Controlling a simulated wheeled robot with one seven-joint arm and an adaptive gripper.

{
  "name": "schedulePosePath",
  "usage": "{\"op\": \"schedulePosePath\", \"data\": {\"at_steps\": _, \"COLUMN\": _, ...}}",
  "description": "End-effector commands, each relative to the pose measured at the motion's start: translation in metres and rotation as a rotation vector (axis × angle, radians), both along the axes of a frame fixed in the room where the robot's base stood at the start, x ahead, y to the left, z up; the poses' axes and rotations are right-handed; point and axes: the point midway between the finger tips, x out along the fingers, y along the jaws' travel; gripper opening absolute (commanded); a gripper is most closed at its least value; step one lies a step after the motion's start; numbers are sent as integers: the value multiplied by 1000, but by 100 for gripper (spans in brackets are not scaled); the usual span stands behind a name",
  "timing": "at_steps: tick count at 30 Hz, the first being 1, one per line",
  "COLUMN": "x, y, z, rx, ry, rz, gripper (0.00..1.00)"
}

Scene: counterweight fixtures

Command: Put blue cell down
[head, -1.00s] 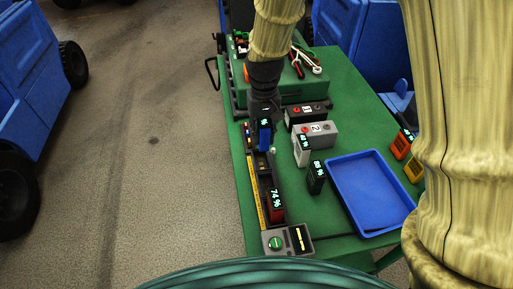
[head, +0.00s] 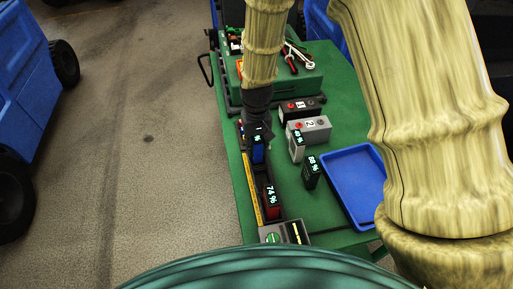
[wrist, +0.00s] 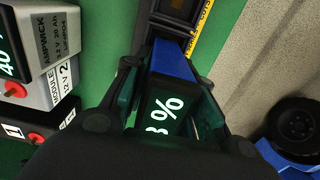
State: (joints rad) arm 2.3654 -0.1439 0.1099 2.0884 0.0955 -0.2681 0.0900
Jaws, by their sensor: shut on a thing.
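The blue cell (head: 258,153) has a dark top with a lit percent readout and stands upright at the dark rack. The rack (head: 253,187) runs along the table's left edge with a yellow strip on its side. My gripper (head: 257,136) is above the cell, shut on its upper part. In the wrist view the cell's blue side (wrist: 172,60) shows between the fingers, with the rack beyond it. Whether the cell's base rests in a slot is hidden. A red cell reading 74 % (head: 271,198) stands in the rack's near part.
A white cell (head: 296,145) and a dark green cell (head: 311,172) stand right of the rack. Grey and black battery modules (head: 312,129) are behind them. A blue tray (head: 352,185) lies further right. A meter box (head: 285,233) sits at the rack's near end.

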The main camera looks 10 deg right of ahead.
Motion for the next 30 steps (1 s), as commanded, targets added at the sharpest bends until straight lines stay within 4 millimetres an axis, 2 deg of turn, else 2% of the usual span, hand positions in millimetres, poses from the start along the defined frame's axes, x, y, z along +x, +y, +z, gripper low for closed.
{"op": "schedulePosePath", "data": {"at_steps": 7, "x": 0, "y": 0, "z": -19, "rx": 0, "ry": 0, "rz": 0, "gripper": 0}}
{"op": "schedulePosePath", "data": {"at_steps": 21, "x": 0, "y": 0, "z": -25, "rx": 0, "ry": 0, "rz": 0, "gripper": 0}}
{"op": "schedulePosePath", "data": {"at_steps": 22, "x": 0, "y": 0, "z": -25, "rx": 0, "ry": 0, "rz": -1, "gripper": 30}}
{"op": "schedulePosePath", "data": {"at_steps": 24, "x": 0, "y": 0, "z": -24, "rx": 0, "ry": 0, "rz": -1, "gripper": 43}}
{"op": "schedulePosePath", "data": {"at_steps": 25, "x": 0, "y": 0, "z": -25, "rx": 0, "ry": 0, "rz": -1, "gripper": 48}}
{"op": "schedulePosePath", "data": {"at_steps": 30, "x": 0, "y": 0, "z": -24, "rx": 0, "ry": 0, "rz": 0, "gripper": 48}}
